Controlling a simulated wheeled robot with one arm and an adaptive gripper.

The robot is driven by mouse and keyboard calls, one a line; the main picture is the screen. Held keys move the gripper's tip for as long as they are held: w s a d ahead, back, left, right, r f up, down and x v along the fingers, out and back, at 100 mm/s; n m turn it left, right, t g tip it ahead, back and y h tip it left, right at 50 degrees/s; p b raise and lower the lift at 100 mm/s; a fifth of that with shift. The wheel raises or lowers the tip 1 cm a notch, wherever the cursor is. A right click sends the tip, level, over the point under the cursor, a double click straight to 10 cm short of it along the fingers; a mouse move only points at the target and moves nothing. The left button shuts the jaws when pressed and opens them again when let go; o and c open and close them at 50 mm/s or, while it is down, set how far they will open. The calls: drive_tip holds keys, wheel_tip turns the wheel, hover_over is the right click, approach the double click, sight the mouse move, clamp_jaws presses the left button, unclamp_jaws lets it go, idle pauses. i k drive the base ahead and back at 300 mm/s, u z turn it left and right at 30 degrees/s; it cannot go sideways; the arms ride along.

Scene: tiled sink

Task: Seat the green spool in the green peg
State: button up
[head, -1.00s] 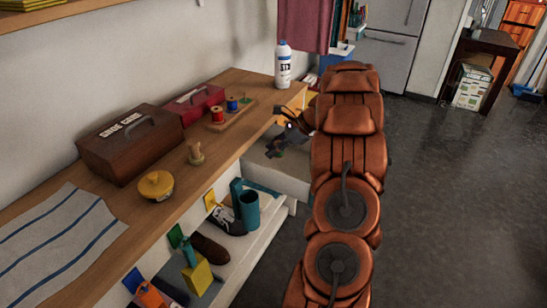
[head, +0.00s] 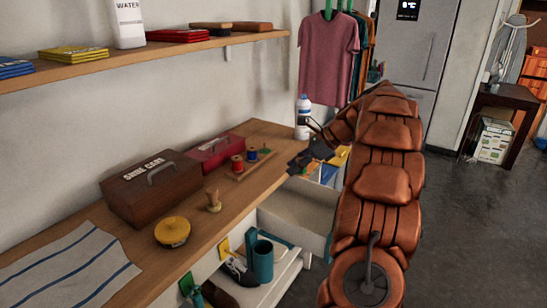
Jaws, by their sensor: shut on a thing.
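A wooden peg board (head: 240,173) lies on the bench top near its far end. A red spool (head: 237,163) and a blue spool (head: 252,156) stand on it. The small green peg (head: 265,151) is at its right end, with no spool visible on it. My gripper (head: 303,161) is dark and held just right of the board, over the bench edge and open drawer. No green spool shows elsewhere in view.
A white bottle (head: 303,120) stands behind my gripper. A red box (head: 214,150), a brown shoe-care box (head: 150,188), a small wooden figure (head: 213,202) and a yellow tin (head: 172,232) share the bench. An open drawer (head: 300,210) juts out below. A shelf (head: 170,52) hangs above.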

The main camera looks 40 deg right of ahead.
sight(265, 152)
drive_tip(key=k, duration=0.95)
drive_tip(key=z, duration=1.45)
drive_tip(key=i, duration=1.3)
drive_tip(key=u, duration=2.1)
drive_tip(key=i, duration=0.5)
drive_tip(key=z, duration=0.05)
